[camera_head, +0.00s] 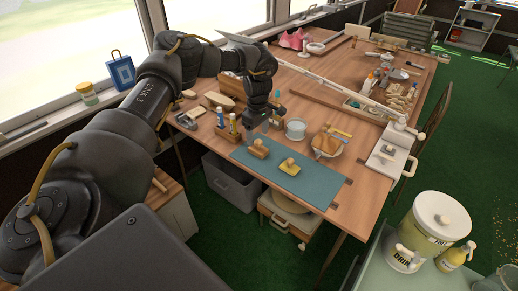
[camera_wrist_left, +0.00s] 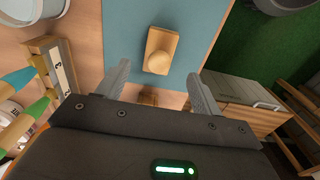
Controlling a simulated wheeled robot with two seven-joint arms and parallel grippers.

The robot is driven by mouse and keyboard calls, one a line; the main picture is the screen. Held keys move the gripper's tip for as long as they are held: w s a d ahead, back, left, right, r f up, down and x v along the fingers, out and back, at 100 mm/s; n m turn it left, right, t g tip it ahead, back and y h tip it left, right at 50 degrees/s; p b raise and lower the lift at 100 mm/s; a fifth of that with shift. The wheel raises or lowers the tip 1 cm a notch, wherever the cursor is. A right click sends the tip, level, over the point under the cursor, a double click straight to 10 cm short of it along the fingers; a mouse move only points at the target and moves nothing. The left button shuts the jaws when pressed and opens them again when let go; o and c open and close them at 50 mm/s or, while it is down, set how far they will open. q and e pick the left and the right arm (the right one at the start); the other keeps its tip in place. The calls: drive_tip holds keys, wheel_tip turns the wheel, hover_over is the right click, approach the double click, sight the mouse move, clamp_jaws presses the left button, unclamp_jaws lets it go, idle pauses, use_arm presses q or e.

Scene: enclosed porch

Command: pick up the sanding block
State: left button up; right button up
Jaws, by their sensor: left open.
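The pictures do not settle which is the sanding block. My left gripper (camera_head: 262,130) is open and empty above the tan block's end of the mat. In the left wrist view a tan block (camera_wrist_left: 161,50), apparently that one, lies just beyond the open fingertips (camera_wrist_left: 158,78), midway between them, apart from both. My right gripper is out of view.
A grey bin (camera_head: 231,182) is below the table edge.

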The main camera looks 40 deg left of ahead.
sight(258, 141)
use_arm(q)
drive_tip(key=shift+f, duration=0.8)
wheel_tip(258, 141, down, 4)
drive_tip(key=shift+w+d+r+p, duration=0.1)
drive_tip(key=shift+r+p, duration=0.05)
drive_tip(key=shift+p, duration=0.3)
drive_tip(key=shift+f, duration=0.5)
drive_tip(key=c, duration=1.1)
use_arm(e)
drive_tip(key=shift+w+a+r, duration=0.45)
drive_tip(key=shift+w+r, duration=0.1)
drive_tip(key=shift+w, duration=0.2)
